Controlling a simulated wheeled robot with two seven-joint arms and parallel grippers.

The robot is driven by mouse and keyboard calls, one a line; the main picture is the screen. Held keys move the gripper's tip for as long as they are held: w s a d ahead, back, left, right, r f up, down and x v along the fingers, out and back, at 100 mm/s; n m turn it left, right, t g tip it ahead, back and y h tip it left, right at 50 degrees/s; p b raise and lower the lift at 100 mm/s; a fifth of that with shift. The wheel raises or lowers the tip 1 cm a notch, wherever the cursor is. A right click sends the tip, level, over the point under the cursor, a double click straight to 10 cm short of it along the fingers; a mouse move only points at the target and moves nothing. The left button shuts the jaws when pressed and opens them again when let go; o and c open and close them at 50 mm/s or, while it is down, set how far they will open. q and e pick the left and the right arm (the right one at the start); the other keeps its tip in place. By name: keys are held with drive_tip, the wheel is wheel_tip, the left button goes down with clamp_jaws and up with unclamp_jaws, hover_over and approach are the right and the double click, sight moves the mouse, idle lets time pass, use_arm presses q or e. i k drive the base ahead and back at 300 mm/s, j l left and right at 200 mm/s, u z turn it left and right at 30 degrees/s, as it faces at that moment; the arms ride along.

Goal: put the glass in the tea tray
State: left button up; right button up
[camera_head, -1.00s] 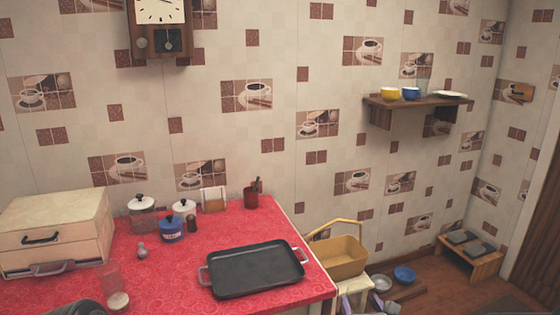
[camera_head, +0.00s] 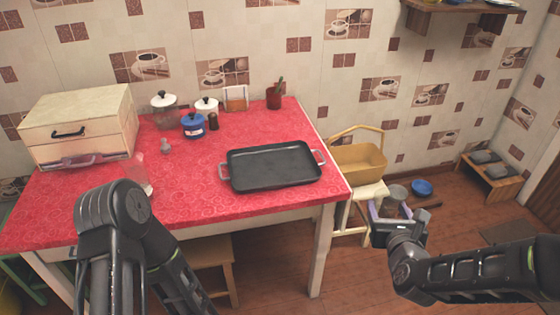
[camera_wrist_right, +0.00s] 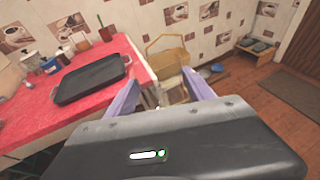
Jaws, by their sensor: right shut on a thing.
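A clear glass (camera_head: 141,176) with a whitish bottom stands on the red table, left of the tray and partly hidden behind my left arm. The black tea tray (camera_head: 272,167), with a handle at each end, lies empty at the table's right; it also shows in the right wrist view (camera_wrist_right: 91,78). My right gripper (camera_head: 389,211) is off the table, to the right of its edge. Its purple fingers (camera_wrist_right: 160,98) stand apart around a thing too unclear to name. My left arm shows at the front, but its gripper does not.
The red table (camera_head: 90,205) holds a cream drawer box (camera_head: 78,125), a blue pot (camera_head: 193,126), several jars and a dark red cup (camera_head: 274,97). A yellow basket (camera_head: 358,162) on a stool stands right of the table.

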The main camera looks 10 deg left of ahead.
sight(300, 169)
drive_tip(key=i+l, duration=0.15)
drive_tip(key=l, duration=0.25)
drive_tip(key=i+l, duration=0.1)
drive_tip(key=l, duration=0.25)
drive_tip(key=i+l, duration=0.15)
drive_tip(key=l, duration=0.25)
drive_tip(key=u, duration=1.9)
